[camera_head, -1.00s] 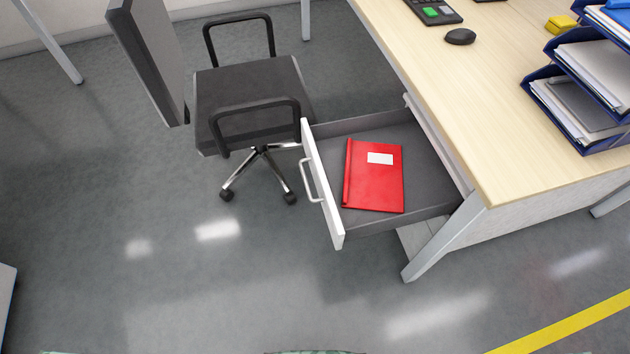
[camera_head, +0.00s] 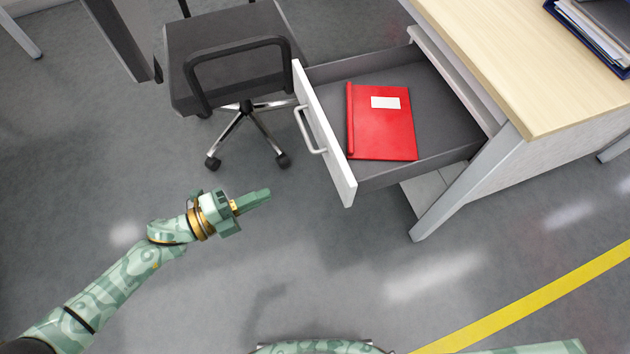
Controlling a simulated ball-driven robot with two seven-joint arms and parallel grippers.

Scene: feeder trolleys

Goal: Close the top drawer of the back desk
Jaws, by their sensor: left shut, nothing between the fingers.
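The top drawer (camera_head: 325,128) of the desk (camera_head: 545,90) is pulled far out towards the left. Its white front carries a grey bar handle (camera_head: 308,130). A red folder (camera_head: 385,125) with a white label lies flat inside. My left gripper (camera_head: 262,195) is shut and empty, in front of the drawer and below and left of its handle, apart from it. My right gripper is not in view; a bit of green at the bottom right edge looks like my other arm.
An office chair (camera_head: 225,45) stands close behind the drawer's far left side. A desk leg (camera_head: 465,190) stands right of the drawer. A blue paper tray (camera_head: 622,68) sits on the desktop. The floor around my left arm is clear, with a yellow line (camera_head: 540,300) at lower right.

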